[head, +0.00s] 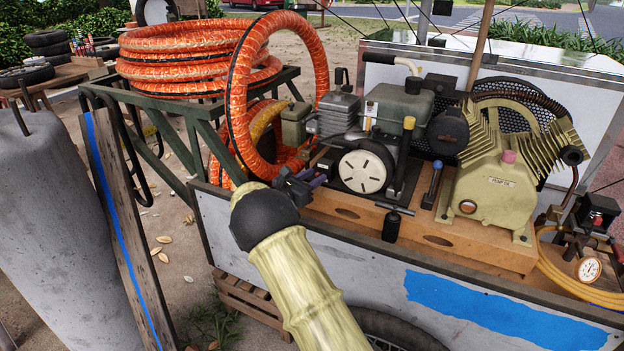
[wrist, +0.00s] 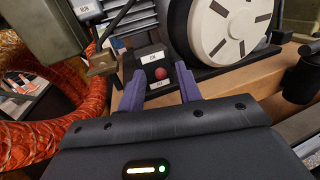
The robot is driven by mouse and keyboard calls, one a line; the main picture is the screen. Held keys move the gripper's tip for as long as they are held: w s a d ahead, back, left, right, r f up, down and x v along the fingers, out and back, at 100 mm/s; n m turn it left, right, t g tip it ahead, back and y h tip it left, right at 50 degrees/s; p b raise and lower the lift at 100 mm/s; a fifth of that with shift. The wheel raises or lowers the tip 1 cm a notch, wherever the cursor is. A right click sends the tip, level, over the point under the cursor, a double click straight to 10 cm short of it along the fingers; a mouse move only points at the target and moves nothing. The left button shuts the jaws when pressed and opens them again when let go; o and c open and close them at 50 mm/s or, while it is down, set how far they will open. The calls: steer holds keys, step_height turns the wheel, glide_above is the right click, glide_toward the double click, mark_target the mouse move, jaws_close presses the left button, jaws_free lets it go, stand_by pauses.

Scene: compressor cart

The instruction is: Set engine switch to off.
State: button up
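The engine (head: 345,115) stands on the wooden deck of the cart, with a white round starter cover (head: 362,171) facing me. In the wrist view, a small red round knob, which looks like the engine switch (wrist: 160,73), sits on a dark panel beside the white cover. One white label is above the knob and one below it; their text is too small to read surely. My gripper (wrist: 161,80) is open and empty, its two purple fingers on either side of the knob. I cannot tell whether they touch it. In the head view my gripper (head: 316,177) hides the switch.
A yellowish pump (head: 490,185) and a blue-handled lever (head: 433,185) stand right of the engine. A black cylinder (head: 391,226) is at the deck's front edge. Orange hose coils (head: 190,65) lie to the left, close to my gripper. A gauge (head: 588,269) is far right.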

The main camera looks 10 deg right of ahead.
jaws_close()
step_height(320, 180, down, 2)
steer(key=m+t+h+b, duration=0.1)
steer(key=t+h+b, duration=0.1)
steer(key=b, duration=0.3)
steer(key=shift+s+a+f+h, duration=0.1)
steer(key=shift+h, duration=0.6)
jaws_free()
